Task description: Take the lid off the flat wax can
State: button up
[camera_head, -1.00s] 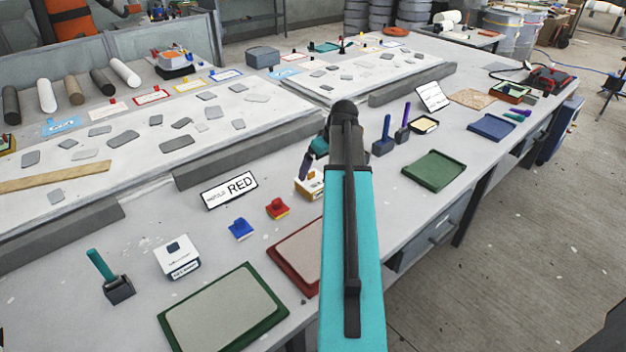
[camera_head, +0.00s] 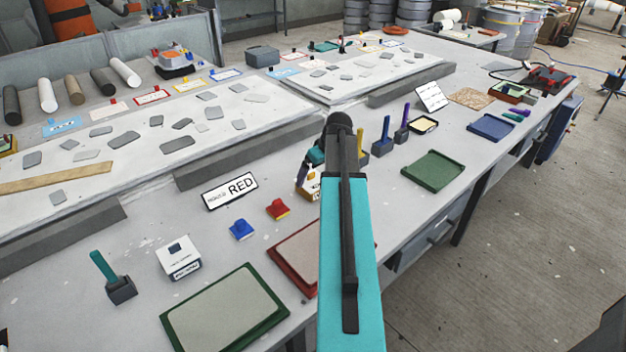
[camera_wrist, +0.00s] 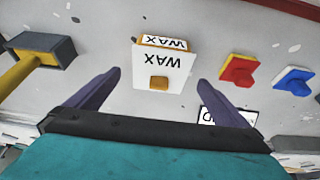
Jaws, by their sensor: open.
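In the head view the can (camera_head: 313,187) is partly hidden by my arm and gripper. My gripper (camera_wrist: 160,77) is open and empty, with one dark purple finger on each side of the knob in the wrist picture. The fingers look above the can; whether they reach knob height I cannot tell. In the head view my gripper (camera_head: 304,172) is over the can.
Red (camera_head: 277,209) and blue (camera_head: 241,229) knobbed pieces and a RED sign (camera_head: 229,191) sit left of the can. A dark block with a yellow handle (camera_wrist: 25,70) stands on its other side.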

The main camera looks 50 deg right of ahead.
aim_at(313, 179)
jog(key=shift+x, duration=1.2)
jog(key=shift+c, duration=0.3)
jog(key=c, duration=1.1)
